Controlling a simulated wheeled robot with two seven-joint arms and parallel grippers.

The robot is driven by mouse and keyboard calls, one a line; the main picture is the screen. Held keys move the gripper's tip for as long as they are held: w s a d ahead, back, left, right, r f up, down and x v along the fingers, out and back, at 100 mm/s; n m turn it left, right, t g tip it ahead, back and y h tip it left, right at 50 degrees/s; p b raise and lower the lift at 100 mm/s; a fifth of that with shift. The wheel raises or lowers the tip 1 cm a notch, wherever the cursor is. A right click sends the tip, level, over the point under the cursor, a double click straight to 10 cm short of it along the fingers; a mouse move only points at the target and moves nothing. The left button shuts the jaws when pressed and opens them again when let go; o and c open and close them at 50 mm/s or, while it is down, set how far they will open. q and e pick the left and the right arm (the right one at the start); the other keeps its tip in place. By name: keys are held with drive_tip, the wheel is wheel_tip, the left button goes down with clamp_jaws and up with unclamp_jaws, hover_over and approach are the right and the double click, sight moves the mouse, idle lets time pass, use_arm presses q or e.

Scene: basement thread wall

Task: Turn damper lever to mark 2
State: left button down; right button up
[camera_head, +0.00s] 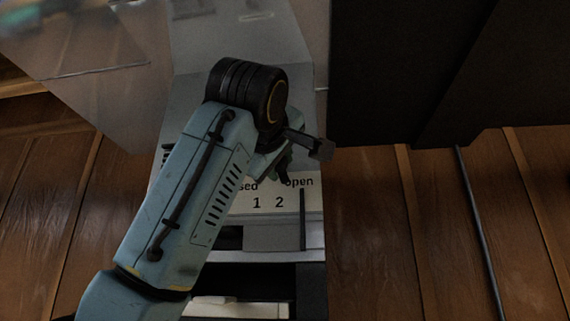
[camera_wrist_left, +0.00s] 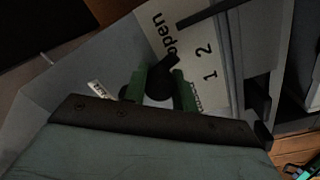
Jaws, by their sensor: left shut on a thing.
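The label plate (camera_head: 268,203) is pale with the marks "1" and "2" and the word "open"; the word to its left is partly hidden, ending in "sed". The dark damper lever (camera_wrist_left: 160,80) sits between the green fingers of my left gripper (camera_wrist_left: 160,88), which is shut on it. Its narrow end points toward the end of the word "open" in the left wrist view. In the head view my left gripper (camera_head: 281,163) is just above the plate, and my arm hides most of the lever. My right gripper is not in view.
A grey housing (camera_head: 240,40) rises behind my arm, with a dark cabinet (camera_head: 380,70) to its right. A thin dark upright bar (camera_head: 303,220) stands below "open". Wood-panelled wall (camera_head: 365,220) and a dark pipe (camera_head: 478,230) lie to the right. A see-through panel (camera_head: 95,60) is upper left.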

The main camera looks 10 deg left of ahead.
use_arm(q)
drive_tip(key=shift+w+a+f, duration=0.1)
drive_tip(key=shift+w+f, duration=0.05)
drive_tip(key=shift+f, duration=0.15)
drive_tip(key=c, duration=1.5)
unclamp_jaws()
drive_tip(key=o, duration=0.4)
drive_tip(key=shift+a, duration=0.35)
drive_tip(key=shift+c, duration=0.2)
drive_tip(key=shift+s+d+r, duration=0.15)
drive_tip(key=shift+s+d, duration=0.05)
drive_tip(key=shift+d, duration=0.05)
drive_tip(key=s+b, duration=0.4)
drive_tip(key=s, duration=0.9)
drive_tip(key=shift+s+f, duration=0.15)
drive_tip(key=shift+f, duration=0.1)
